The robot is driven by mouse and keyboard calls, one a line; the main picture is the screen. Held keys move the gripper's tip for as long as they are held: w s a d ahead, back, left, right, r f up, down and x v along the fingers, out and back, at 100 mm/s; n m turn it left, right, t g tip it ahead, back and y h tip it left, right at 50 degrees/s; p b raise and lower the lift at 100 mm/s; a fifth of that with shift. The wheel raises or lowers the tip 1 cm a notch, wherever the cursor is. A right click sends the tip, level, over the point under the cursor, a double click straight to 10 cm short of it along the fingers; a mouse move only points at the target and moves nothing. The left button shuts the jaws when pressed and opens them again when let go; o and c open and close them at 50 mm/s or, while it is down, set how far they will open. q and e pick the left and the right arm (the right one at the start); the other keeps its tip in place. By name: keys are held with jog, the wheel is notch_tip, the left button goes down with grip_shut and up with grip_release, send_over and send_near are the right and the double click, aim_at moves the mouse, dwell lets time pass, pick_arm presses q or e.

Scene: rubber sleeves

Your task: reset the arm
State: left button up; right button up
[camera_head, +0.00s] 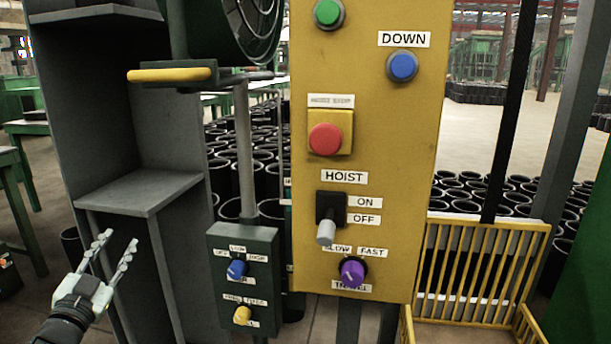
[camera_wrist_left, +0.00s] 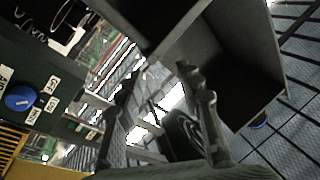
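My left gripper (camera_head: 115,253) is at the lower left of the head view, its two fingers apart and nothing between them. It is in front of the grey shelf unit (camera_head: 150,190) and left of the dark green control box (camera_head: 245,285). In the left wrist view both fingers (camera_wrist_left: 160,115) also stand apart with a gap between them. My right gripper is in neither view.
A yellow control panel (camera_head: 420,150) hangs at centre, with a red button (camera_head: 325,139), a hoist lever (camera_head: 326,232) and a purple knob (camera_head: 352,273). A yellow rail basket (camera_head: 480,270) is at lower right. Black rubber sleeves (camera_head: 480,190) fill the floor behind.

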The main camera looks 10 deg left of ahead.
pick_arm(q)
jog(key=s+d+f+n+g, duration=0.1)
jog(key=s+d+f+g, duration=0.15)
jog(key=f, duration=0.55)
jog(key=s+d+f+n+g, duration=0.1)
jog(key=s+d+f+g, duration=0.15)
jog(key=f, duration=0.65)
jog(key=s+d+f+n+g, duration=0.1)
jog(key=s+d+f+g, duration=0.15)
jog(key=f, duration=0.55)
jog(key=s+d+f+g+h, duration=0.1)
jog(key=s+d+f+g, duration=0.3)
jog(key=s+d+f, duration=0.3)
jog(key=s+d+f+g+h, duration=0.1)
jog(key=s+d+f+g, duration=0.4)
jog(key=s, duration=0.7)
notch_tip(320, 180, down, 4)
jog(key=shift+d+h, duration=0.3)
jog(key=shift+d, duration=0.7)
